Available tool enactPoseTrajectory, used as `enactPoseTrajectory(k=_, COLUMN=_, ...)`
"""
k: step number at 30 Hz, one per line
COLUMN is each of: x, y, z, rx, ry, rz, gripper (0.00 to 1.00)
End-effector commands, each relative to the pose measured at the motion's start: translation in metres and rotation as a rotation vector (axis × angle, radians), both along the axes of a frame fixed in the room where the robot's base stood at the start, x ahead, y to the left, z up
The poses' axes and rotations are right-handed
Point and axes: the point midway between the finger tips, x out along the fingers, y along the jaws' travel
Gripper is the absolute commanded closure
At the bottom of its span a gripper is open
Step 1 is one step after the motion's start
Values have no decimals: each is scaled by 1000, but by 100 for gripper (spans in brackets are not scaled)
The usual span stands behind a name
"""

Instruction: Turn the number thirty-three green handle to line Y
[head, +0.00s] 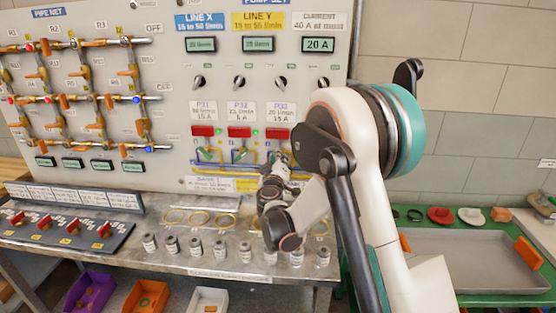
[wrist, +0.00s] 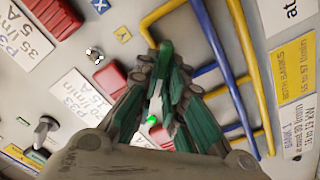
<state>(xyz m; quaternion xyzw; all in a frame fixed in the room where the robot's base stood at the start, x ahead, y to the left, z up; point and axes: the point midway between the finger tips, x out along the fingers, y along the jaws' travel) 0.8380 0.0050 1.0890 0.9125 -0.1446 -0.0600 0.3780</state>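The green handle (wrist: 165,48) shows between my fingertips in the wrist view. My gripper (wrist: 163,65) has its fingers closed together around it, in front of the panel, and they hide most of it. In the head view my gripper (head: 278,160) covers the place under the P33 label (head: 281,111) and its red block (head: 278,134). I cannot tell which line the handle points to. A small Y mark (wrist: 122,33) shows at the upper left of the fingers in the wrist view.
Two more green handles, the left one (head: 206,153) and the middle one (head: 240,155), sit beside mine. Blue and yellow pipes (wrist: 240,60) run close by. Below stands a bench (head: 180,258) with rings and several small jars.

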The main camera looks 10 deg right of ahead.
Motion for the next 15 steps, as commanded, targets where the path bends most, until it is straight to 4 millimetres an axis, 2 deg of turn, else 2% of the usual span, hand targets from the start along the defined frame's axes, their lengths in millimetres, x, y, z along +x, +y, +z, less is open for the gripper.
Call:
enactPoseTrajectory(k=8, x=0, y=0, z=0, rx=9, ry=-3, rz=0, gripper=100)
enactPoseTrajectory(k=15, x=0, y=0, z=0, rx=84, ry=-27, rz=0, gripper=100)
